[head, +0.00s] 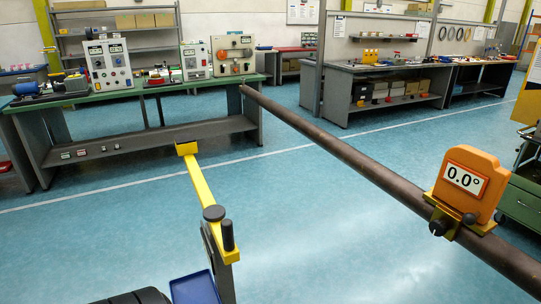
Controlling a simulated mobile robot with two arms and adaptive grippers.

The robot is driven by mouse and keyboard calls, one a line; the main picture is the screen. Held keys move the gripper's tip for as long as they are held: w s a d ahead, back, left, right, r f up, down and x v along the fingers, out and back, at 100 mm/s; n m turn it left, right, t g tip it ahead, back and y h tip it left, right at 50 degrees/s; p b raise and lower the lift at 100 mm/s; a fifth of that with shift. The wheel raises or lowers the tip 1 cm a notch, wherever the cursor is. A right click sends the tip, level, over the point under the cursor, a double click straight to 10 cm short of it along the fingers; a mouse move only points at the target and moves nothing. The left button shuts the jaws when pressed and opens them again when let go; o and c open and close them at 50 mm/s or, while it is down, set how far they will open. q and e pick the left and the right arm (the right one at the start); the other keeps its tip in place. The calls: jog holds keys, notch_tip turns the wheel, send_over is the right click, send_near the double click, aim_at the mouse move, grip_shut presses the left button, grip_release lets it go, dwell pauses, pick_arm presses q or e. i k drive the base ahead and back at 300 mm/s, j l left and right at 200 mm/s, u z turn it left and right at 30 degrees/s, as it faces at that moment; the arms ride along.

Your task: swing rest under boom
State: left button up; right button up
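The boom (345,152), a long dark brown pipe, runs from the middle back to the lower right edge. An orange angle gauge (467,186) reading 0.0° is clamped on it. The rest (201,187) is a yellow arm with a small yellow cradle (187,148) at its far end. The rest lies to the left of the boom, apart from it in the picture, and points away from me. Neither gripper shows.
A blue tray (194,289) sits at the bottom beside the post. A green-topped workbench (135,91) with equipment stands at the back left, and dark benches (390,68) stand at the back right. A green cabinet (520,205) is at the right edge. The blue floor between is clear.

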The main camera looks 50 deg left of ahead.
aim_at(186, 144)
jog(key=u, duration=2.15)
jog(key=i+j, duration=0.15)
jog(key=j, duration=0.25)
jog(key=i+j, duration=0.2)
jog(key=j, duration=0.25)
jog(key=i+j+u, duration=0.1)
jog(key=j, duration=0.35)
jog(key=i+j, duration=0.2)
jog(key=j, duration=0.2)
jog(key=i+j, duration=0.2)
jog(key=j, duration=0.2)
jog(key=i+j+u, duration=0.1)
jog(key=j, duration=0.3)
jog(key=i+j, duration=0.25)
jog(key=j, duration=0.15)
